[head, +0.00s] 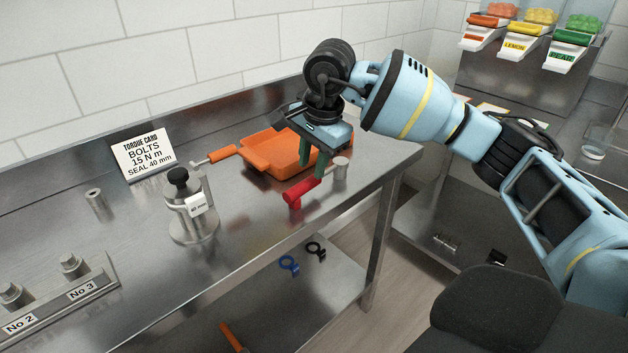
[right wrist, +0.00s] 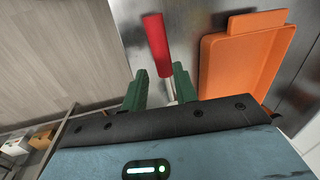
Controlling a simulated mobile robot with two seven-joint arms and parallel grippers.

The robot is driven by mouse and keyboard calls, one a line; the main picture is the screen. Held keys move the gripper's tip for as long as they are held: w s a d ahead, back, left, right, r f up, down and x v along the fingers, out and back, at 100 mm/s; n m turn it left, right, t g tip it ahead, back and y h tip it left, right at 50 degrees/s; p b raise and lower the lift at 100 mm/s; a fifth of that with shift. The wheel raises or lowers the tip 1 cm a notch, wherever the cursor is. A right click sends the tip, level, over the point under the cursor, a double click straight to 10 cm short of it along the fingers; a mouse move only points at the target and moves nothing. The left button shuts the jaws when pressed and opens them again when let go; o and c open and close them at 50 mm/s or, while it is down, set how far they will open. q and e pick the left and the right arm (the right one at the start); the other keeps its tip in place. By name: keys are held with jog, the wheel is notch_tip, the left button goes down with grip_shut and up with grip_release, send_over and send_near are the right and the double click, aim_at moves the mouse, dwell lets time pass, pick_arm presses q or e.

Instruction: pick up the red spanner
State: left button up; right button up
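The red spanner lies on the steel bench near its front edge, with its red handle (head: 300,193) toward the left and its grey metal head (head: 341,166) to the right. My right gripper (head: 313,172) is over it, with green fingers pointing down. In the right wrist view the red handle (right wrist: 157,45) extends beyond the fingertips. The spanner's metal shaft shows between the two fingers (right wrist: 160,74), with a gap visible, so the gripper looks open. Whether the fingertips reach down past the shaft is hard to tell. My left gripper is not in view.
An orange tray (head: 254,157) sits just behind the spanner, close to the gripper. An orange-handled tool (head: 222,154) lies at its left. A steel gauge post (head: 192,222), torque card (head: 143,156) and bolt block (head: 60,290) stand further left. The bench's front edge is close.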

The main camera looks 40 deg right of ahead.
aim_at(309, 180)
jog(key=shift+x, duration=1.2)
jog(key=shift+w+f, duration=0.15)
jog(key=shift+f, duration=0.25)
jog(key=x, duration=0.4)
jog(key=shift+w+d, duration=0.1)
jog(key=shift+d, duration=0.05)
grip_shut()
